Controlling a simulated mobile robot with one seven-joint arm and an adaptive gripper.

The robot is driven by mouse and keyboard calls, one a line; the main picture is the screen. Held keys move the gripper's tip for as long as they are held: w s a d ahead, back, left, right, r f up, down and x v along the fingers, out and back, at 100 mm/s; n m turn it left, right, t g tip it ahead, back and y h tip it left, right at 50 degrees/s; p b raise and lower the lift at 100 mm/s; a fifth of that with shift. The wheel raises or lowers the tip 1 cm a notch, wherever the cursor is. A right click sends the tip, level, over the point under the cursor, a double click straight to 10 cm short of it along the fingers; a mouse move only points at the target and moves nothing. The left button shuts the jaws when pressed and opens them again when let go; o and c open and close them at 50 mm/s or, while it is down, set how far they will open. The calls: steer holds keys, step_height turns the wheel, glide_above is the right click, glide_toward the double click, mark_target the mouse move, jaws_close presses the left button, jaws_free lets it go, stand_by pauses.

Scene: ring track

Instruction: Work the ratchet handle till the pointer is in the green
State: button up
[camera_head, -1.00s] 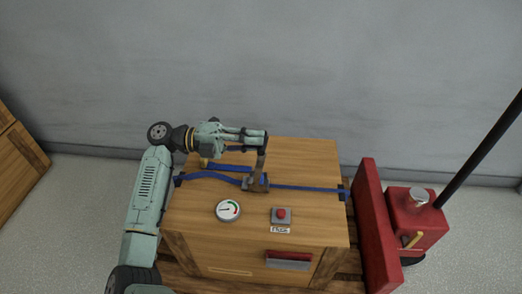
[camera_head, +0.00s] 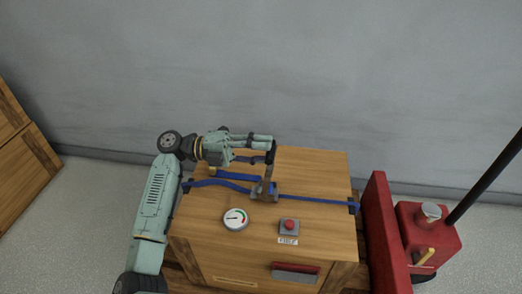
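The ratchet handle (camera_head: 267,178) is a grey-brown lever standing up from the ratchet on a blue strap (camera_head: 316,199) across a wooden crate. My gripper (camera_head: 271,152) is at the upper end of the handle, reaching in from the left with dark fingertips. The fingers are seen from above and hide the handle's top, so I cannot tell if they are closed on it. A round white gauge (camera_head: 236,218) sits on the crate's top, front left of the ratchet. It has a coloured arc on its right side. The pointer is too small to read surely.
A red button on a grey box (camera_head: 289,227) with a label stands right of the gauge. The wooden crate (camera_head: 325,172) rests on a pallet. A red jack (camera_head: 428,235) with a long black handle stands at right. Another wooden crate (camera_head: 20,175) is at far left.

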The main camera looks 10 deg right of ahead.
steer(key=v, duration=1.2)
stand_by(0.3)
